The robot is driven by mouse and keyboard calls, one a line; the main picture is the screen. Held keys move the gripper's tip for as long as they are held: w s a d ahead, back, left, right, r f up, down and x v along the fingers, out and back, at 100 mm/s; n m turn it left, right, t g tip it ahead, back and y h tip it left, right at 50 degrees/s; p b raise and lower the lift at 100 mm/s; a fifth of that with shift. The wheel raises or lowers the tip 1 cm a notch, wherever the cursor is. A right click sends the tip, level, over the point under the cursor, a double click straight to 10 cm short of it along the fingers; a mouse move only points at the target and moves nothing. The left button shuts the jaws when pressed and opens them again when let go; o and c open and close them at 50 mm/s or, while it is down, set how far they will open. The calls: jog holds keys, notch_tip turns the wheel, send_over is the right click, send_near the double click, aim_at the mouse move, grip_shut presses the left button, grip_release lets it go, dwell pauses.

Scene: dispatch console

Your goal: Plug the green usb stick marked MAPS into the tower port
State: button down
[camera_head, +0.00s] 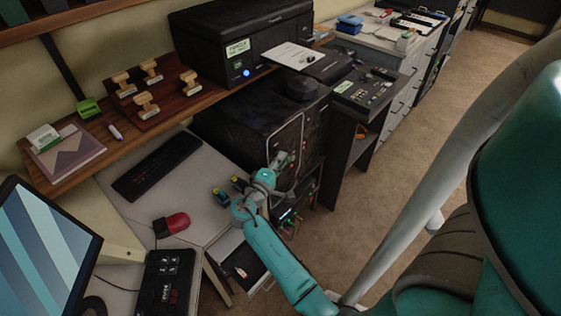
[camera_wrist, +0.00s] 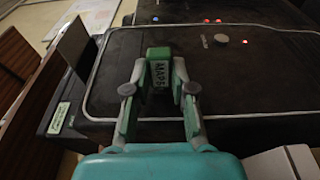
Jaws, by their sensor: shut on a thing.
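The black computer tower (camera_head: 262,118) stands under the wooden shelf in the head view. My gripper (camera_head: 283,160) is at the tower's front panel there, and the stick is too small to make out clearly. In the wrist view the dark front panel (camera_wrist: 255,80) lies beyond the stick. The stick's far end and the port are hidden, so I cannot tell whether they touch.
Small coloured objects (camera_head: 221,195) stand on the desk left of my arm. An open drawer (camera_head: 243,268) lies below. A printer (camera_head: 243,38) sits on the shelf (camera_head: 190,107). A dark cabinet (camera_head: 362,105) stands right of the tower. The floor (camera_head: 425,130) at right is clear.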

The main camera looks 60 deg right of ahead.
jog(key=shift+w, duration=0.35)
dwell(0.5)
jog(key=c, duration=0.9)
grip_release()
jog(key=shift+d, duration=0.1)
jog(key=a, duration=1.2)
